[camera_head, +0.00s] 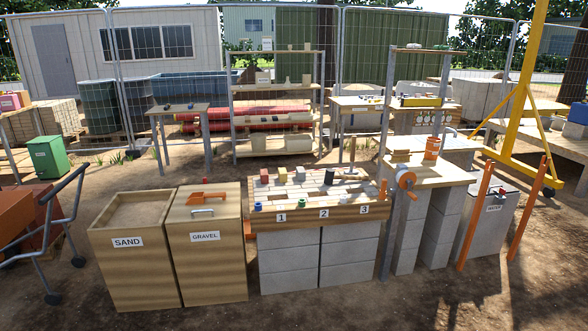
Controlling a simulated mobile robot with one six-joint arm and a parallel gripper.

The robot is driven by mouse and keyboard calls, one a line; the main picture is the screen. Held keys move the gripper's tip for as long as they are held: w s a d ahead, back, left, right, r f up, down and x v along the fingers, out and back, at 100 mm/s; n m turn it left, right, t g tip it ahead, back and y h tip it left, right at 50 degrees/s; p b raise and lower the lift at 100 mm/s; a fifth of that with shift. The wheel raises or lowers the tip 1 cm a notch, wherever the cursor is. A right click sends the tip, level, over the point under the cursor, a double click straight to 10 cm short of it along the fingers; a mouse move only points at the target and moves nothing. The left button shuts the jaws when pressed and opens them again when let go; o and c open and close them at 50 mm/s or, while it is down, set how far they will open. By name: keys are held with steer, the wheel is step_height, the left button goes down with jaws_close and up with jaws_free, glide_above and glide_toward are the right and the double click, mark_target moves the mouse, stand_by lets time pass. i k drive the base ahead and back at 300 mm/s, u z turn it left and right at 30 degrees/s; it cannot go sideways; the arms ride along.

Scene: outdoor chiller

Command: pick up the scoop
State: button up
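An orange object (208,197) that looks like the scoop lies on top of the closed wooden gravel bin (205,255), behind the lid's grey handle (203,211). It is small in this view, so its exact shape is hard to tell. The gravel bin stands just right of the sand bin (133,265), whose top looks open and filled with sand. My gripper and arm are not in this view, so I cannot see where they are relative to the scoop.
A block-based bench (315,216) numbered 1, 2 and 3 stands right of the bins with small items on top. A post with an orange crank (405,180) stands beside it. A wheeled cart (45,240) is at left. Bare dirt is clear in the front right.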

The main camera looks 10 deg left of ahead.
mark_target(206, 197)
steer(key=u, duration=0.25)
steer(key=i, duration=1.6)
steer(key=u, duration=0.9)
steer(key=i, duration=0.65)
steer(key=u, duration=0.75)
steer(key=i, duration=0.55)
steer(key=u, duration=0.65)
steer(key=i, duration=0.6)
steer(key=u, duration=0.25)
